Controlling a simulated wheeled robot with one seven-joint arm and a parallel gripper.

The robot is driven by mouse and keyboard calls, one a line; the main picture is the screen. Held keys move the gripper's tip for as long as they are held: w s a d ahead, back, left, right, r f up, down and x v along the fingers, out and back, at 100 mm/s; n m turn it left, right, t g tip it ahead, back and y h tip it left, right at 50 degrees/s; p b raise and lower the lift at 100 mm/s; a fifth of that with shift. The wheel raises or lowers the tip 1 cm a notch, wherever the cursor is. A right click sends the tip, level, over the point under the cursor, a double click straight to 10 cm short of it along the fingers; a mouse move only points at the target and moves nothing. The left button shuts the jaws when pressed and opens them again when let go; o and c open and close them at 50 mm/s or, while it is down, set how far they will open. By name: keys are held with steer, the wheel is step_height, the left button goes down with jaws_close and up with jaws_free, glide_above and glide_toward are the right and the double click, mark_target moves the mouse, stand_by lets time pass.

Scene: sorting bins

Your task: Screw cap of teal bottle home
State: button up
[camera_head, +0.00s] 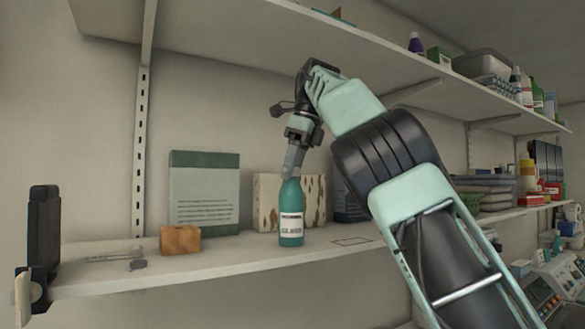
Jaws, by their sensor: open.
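The teal bottle (291,214) stands upright on the middle shelf, with a white label on its front. My gripper (291,172) comes down from above, its fingers at the bottle's top. The cap is hidden behind or between the fingers, so I cannot tell how it sits on the neck. I cannot tell whether the fingers touch it.
The shelf (200,263) also holds a small brown box (180,240), a green box (204,192) and a spotted box (266,203) behind the bottle. An upper shelf (250,35) overhangs my arm. A dark outlined rectangle (351,241) marks clear shelf right of the bottle.

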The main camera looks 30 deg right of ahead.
steer(key=p+v, duration=0.6)
steer(key=v, duration=0.1)
steer(key=shift+c, duration=0.4)
